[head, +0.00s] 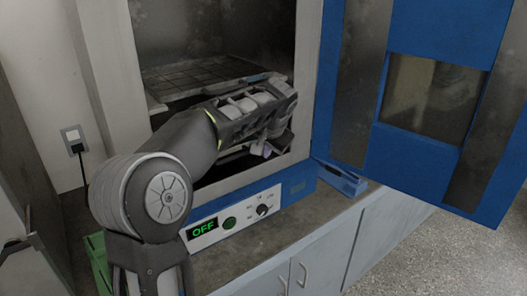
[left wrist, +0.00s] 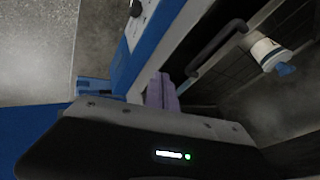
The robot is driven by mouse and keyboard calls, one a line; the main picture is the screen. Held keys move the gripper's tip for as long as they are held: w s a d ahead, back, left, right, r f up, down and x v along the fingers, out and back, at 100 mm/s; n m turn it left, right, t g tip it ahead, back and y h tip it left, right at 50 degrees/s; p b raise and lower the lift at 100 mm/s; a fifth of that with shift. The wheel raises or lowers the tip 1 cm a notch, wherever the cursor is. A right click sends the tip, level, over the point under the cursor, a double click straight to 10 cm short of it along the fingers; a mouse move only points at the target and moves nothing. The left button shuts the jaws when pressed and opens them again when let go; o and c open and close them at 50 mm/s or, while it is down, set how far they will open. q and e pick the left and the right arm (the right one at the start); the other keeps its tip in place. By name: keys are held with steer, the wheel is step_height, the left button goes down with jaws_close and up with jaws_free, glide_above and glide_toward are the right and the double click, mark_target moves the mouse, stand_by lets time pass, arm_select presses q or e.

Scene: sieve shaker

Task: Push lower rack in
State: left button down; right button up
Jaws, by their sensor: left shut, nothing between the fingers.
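My left gripper (head: 262,149) is at the opening of a blue and grey oven, in front of the chamber. Its fingers (left wrist: 161,92) look pale purple in the left wrist view and are shut with nothing between them. The upper rack (head: 193,80), a wire grid, lies inside the chamber above and behind my gripper. The lower rack is mostly hidden behind my arm in the head view. In the left wrist view a dark bar handle (left wrist: 215,49) and a lined, rack-like surface show beyond the fingers; I cannot tell whether the fingers touch them. My right gripper is not in view.
The blue oven door (head: 418,133) stands wide open at the right. The control panel (head: 231,222) reads OFF. A white container with a blue cap (left wrist: 268,54) shows inside in the left wrist view. A green object (head: 96,255) lies on the grey bench at the left.

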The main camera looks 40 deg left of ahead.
arm_select(q)
steer(key=v, duration=0.8)
steer(key=shift+r+b, duration=0.35)
steer(key=shift+r, duration=0.05)
steer(key=shift+s, duration=0.1)
steer(key=w+d+f+m+t+h, duration=0.2)
steer(key=w+d+f+t+h, duration=0.2)
steer(key=w+d+f, duration=0.6)
steer(key=s+d+f+g+h, duration=0.1)
steer(key=d+f+h, duration=0.2)
steer(key=d+f, duration=1.1)
steer(key=s+d+f+n+g+h, duration=0.1)
steer(key=s+d+f, duration=0.3)
steer(key=f, duration=0.5)
steer(key=s+d+f+n+g+h, duration=0.1)
steer(key=s+d+f, duration=0.1)
steer(key=s+f, duration=0.6)
steer(key=s+d+f+g, duration=0.1)
steer(key=s+f, duration=0.4)
steer(key=s, duration=0.3)
steer(key=s+d+f+n+g, duration=0.1)
steer(key=s+f+g, duration=0.1)
steer(key=s+f, duration=0.3)
steer(key=s+d+f+g, duration=0.2)
steer(key=s+f, duration=0.2)
steer(key=s, duration=0.6)
steer(key=shift+s+f+n, duration=0.4)
